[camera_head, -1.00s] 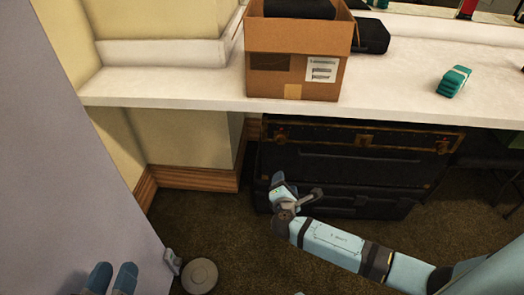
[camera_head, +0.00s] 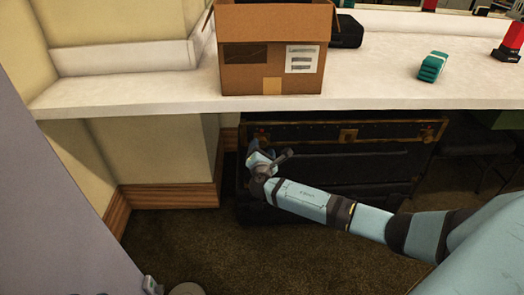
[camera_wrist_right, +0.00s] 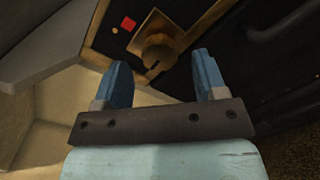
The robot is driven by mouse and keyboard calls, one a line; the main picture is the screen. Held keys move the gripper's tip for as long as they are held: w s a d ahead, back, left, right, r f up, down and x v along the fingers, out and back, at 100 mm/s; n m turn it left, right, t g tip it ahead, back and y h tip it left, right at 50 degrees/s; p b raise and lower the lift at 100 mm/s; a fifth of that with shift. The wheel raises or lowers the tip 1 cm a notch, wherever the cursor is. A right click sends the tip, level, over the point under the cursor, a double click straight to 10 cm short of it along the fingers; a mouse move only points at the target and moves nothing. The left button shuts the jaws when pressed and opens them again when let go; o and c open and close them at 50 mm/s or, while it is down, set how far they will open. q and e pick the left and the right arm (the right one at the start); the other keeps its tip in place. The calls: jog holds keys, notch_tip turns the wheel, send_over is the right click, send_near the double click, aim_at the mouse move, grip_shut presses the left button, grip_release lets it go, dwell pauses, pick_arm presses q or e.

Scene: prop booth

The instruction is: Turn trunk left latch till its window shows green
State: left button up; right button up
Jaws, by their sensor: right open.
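The dark trunk (camera_head: 395,160) with brass trim stands on the floor under the counter. Its left latch (camera_head: 262,134) is at the trunk's upper left, partly behind my right gripper (camera_head: 258,152). In the right wrist view the latch (camera_wrist_right: 158,50) is a brass plate with a round turning piece. A small window (camera_wrist_right: 128,23) beside it shows red. My right gripper (camera_wrist_right: 161,75) is open, with its two blue fingertips just short of the latch and nothing between them. My left gripper is out of view.
The white counter (camera_head: 130,92) overhangs the trunk. An open cardboard box (camera_head: 270,70) and a teal bundle (camera_head: 433,67) are on it. A wall with a wooden baseboard (camera_head: 170,195) is left of the trunk. Carpet (camera_head: 190,245) in front is clear.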

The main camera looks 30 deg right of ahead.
jog(key=shift+x, duration=1)
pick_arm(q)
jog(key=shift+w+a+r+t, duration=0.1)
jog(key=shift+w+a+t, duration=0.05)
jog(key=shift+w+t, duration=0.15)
